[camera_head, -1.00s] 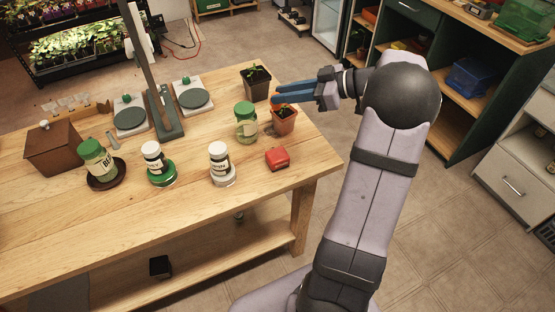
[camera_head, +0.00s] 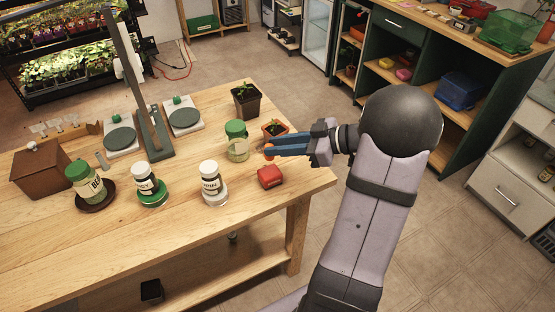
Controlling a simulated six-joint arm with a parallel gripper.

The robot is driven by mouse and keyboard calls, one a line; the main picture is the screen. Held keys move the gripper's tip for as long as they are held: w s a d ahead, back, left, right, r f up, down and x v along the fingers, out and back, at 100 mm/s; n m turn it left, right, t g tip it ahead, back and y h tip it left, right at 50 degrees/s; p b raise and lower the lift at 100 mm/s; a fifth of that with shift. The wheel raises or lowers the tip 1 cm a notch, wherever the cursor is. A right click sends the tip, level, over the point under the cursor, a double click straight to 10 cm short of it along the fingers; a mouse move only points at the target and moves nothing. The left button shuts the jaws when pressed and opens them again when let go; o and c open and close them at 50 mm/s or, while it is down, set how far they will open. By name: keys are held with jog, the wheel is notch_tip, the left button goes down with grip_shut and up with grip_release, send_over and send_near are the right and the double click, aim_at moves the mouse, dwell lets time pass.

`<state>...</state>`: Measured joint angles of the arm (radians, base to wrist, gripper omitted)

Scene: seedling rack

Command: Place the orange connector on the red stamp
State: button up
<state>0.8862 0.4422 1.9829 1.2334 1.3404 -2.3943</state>
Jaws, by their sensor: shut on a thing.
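The red stamp (camera_head: 270,177) sits on the table near its right end, a small red block. My gripper (camera_head: 268,148) reaches in from the right, just behind the stamp, with its blue fingers shut on the orange connector (camera_head: 268,153). Only a small orange part of the connector shows at the fingertips; the fingers hide the rest. Whether the connector still touches the table cannot be told.
A small terracotta pot with a seedling (camera_head: 275,127) stands close behind my fingers. A green-lidded jar (camera_head: 237,141) is just left of them. A dark pot (camera_head: 246,102) stands farther back. A white-lidded bottle (camera_head: 210,184) stands left of the stamp. The table's front right corner is clear.

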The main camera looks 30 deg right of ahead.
jog(key=shift+f+p, duration=0.4)
jog(key=shift+f, duration=2.3)
jog(key=shift+f+b, duration=0.15)
jog(key=shift+b, duration=0.15)
jog(key=o, duration=1)
jog(key=shift+r+p, duration=0.25)
jog(key=shift+p, duration=0.05)
